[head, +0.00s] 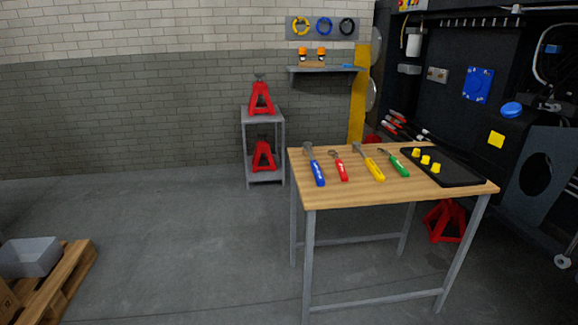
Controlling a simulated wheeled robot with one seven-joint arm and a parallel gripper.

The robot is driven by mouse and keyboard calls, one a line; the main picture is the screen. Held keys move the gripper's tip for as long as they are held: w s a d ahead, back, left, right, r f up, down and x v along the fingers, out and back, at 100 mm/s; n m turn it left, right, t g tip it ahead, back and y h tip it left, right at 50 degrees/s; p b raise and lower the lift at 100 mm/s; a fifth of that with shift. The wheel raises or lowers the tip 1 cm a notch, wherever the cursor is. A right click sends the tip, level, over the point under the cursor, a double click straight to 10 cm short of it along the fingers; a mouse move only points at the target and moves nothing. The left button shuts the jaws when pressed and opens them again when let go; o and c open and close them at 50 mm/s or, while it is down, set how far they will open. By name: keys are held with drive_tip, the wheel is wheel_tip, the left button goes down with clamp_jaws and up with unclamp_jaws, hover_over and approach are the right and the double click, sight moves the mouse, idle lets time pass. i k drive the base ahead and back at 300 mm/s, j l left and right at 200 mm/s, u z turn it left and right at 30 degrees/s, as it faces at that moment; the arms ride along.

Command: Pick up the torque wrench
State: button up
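Several hand tools lie in a row on the wooden workbench (300,187). From left to right they are a blue-handled tool (318,174), a red-handled tool (341,168), a yellow-handled tool (373,169) and a green-handled tool (398,164). Their grey metal heads point toward the back of the bench and the handles toward the front. They lie apart from each other. The heads are too small to tell for certain which tool is the torque wrench. My gripper is not in view.
A black tray (458,178) with yellow pieces lies on the bench's right side. The dark machine (490,110) stands behind it at right. A shelf stand (246,150) with red jacks is behind, left. A pallet (72,265) with a grey bin (30,257) sits far left. Floor between is clear.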

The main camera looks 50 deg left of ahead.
sight(306, 149)
drive_tip(key=u, duration=2.3)
